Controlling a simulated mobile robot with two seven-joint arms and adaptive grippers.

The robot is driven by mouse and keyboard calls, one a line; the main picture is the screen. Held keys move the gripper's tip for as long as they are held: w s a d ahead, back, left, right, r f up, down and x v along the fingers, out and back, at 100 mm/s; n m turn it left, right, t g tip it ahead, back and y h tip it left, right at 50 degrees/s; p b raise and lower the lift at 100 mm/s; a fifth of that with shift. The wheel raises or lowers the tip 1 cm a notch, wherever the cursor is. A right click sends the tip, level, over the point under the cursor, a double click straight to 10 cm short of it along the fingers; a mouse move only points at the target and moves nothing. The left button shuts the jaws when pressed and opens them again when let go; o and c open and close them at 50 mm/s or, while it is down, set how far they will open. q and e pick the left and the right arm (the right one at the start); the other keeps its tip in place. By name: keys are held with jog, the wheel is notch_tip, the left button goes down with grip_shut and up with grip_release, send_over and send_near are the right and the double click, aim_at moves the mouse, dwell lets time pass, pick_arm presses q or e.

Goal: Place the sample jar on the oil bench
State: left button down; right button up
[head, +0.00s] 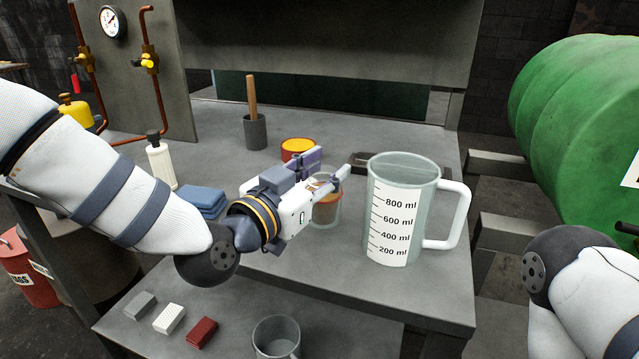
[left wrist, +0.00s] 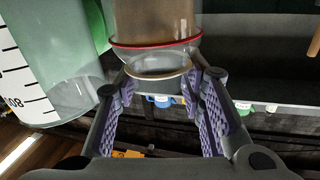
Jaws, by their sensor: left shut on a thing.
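The sample jar (head: 325,211) is a small clear jar with brown contents, in the middle of the head view. My left gripper (head: 332,176) is shut on it near its top, with the fingers partly covering it. In the left wrist view the jar (left wrist: 155,27), with a red ring, shows between the purple finger pads. The oil bench (head: 300,258) is the grey worktop beneath. I cannot tell whether the jar's base touches it. My right gripper is out of view.
A large measuring jug (head: 392,215) stands close to the right of the jar. A red and yellow tin (head: 297,149) stands behind, blue cloths (head: 202,201) lie left, and a white bottle (head: 160,160) stands further left. A lower shelf (head: 235,322) holds blocks and a cup.

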pick_arm(q)
notch_tip(320, 180, down, 3)
jog(key=shift+r, duration=0.35)
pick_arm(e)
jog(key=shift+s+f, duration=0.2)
pick_arm(q)
jog(key=c, duration=1.1)
grip_release()
jog(key=shift+f, duration=0.2)
jog(key=shift+o, duration=0.2)
jog(key=shift+r, duration=0.2)
jog(key=p+v, duration=0.1)
jog(key=v, duration=1.1)
jog(key=shift+f, duration=0.1)
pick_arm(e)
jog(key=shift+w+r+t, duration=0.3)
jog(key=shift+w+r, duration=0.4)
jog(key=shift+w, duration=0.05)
